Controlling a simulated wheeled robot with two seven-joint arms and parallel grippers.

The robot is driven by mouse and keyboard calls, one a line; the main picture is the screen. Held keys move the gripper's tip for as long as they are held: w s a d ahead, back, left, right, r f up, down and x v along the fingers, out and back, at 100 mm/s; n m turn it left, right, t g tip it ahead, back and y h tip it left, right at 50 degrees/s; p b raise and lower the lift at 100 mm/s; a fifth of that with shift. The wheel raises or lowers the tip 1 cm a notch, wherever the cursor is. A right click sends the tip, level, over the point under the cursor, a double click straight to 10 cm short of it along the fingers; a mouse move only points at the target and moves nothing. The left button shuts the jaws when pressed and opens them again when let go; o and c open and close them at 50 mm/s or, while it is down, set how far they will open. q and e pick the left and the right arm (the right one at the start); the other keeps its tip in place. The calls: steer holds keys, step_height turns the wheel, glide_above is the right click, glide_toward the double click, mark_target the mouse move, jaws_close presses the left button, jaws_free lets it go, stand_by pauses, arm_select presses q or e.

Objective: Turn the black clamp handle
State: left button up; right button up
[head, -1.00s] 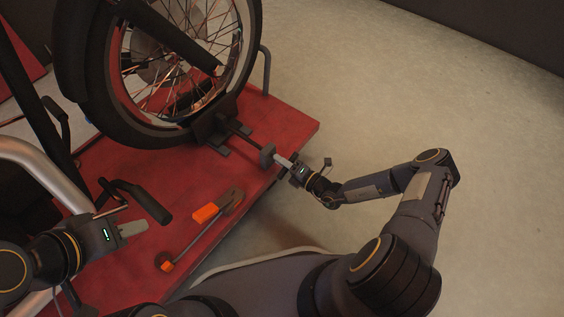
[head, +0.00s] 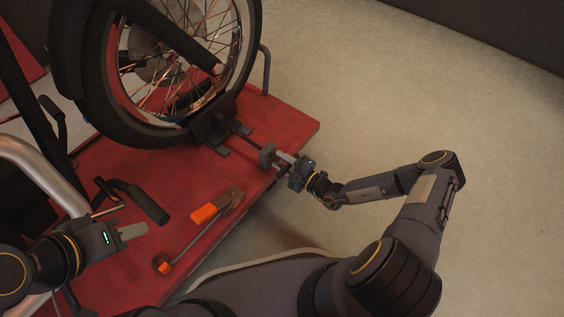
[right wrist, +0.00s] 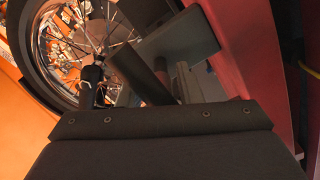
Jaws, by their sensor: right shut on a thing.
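The black clamp handle (head: 267,156) is a dark block at the end of a rod, near the right edge of the red lift platform (head: 290,128). The rod leads to the black wheel clamp (head: 213,128) at the motorcycle's tyre. My right gripper (head: 283,160) comes in from the right and is shut on the handle. In the right wrist view the handle shows as a broad dark plate (right wrist: 180,48) beyond the gripper's body, which hides much of the grip. My left gripper (head: 132,231) is empty over the platform at the left; its finger gap is not clear.
An orange and grey tool (head: 205,213) lies on the platform between my grippers. A black-gripped lever (head: 147,204) stands near my left gripper. The motorcycle wheel (head: 175,60) rises behind the clamp. The floor right of the platform is clear.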

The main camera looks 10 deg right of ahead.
steer(key=shift+o, duration=0.3)
steer(key=shift+m, duration=0.5)
steer(key=o, duration=0.9)
steer(key=p+v, duration=0.2)
steer(key=v, duration=0.5)
steer(key=shift+s+d, duration=0.25)
steer(key=shift+s, duration=0.1)
